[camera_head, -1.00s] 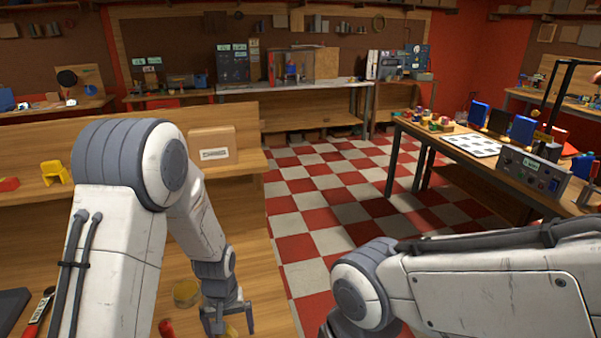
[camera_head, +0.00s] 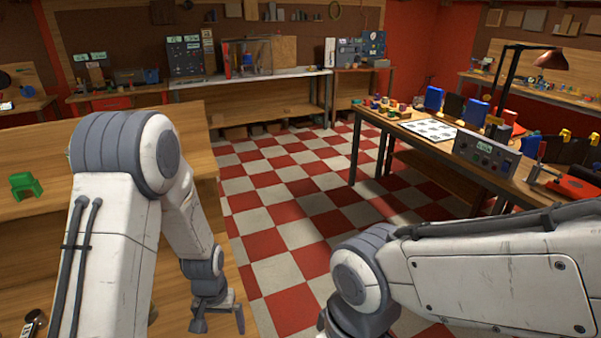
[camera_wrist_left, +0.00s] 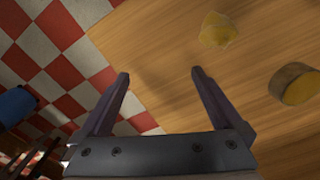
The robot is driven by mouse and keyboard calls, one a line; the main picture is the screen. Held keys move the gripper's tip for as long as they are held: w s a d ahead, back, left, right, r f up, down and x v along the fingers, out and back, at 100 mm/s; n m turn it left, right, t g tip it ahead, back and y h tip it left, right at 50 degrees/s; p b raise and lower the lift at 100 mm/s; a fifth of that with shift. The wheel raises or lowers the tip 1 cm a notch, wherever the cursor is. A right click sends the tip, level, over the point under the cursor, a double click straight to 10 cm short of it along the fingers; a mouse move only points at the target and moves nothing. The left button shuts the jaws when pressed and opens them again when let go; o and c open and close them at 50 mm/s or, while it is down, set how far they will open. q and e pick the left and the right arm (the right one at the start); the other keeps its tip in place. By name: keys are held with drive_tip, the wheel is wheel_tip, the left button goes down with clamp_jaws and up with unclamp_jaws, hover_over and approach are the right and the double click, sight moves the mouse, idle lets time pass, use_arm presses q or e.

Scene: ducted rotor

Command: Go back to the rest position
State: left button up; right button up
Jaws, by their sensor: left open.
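My left gripper (camera_head: 219,322) hangs over the near wooden table at the lower middle of the head view, pointing down. Its two fingers are apart with nothing between them. In the left wrist view the open fingers (camera_wrist_left: 160,75) are above the table's edge, with bare wood and checkered floor beyond. A yellow lump (camera_wrist_left: 217,30) and a round yellow-brown piece (camera_wrist_left: 298,85) lie on the wood to the right, apart from the fingers. My right arm crosses the lower right of the head view. Its gripper is not in sight.
A green chair-shaped piece (camera_head: 25,185) stands on the left bench. At right, a workbench carries a grey control box (camera_head: 487,153), a white patterned sheet (camera_head: 430,130), a red piece (camera_head: 575,188) and a lamp (camera_head: 545,59). Checkered floor (camera_head: 290,195) lies open between.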

use_arm(q)
drive_tip(key=shift+w+d, duration=0.3)
drive_tip(key=shift+w, duration=0.05)
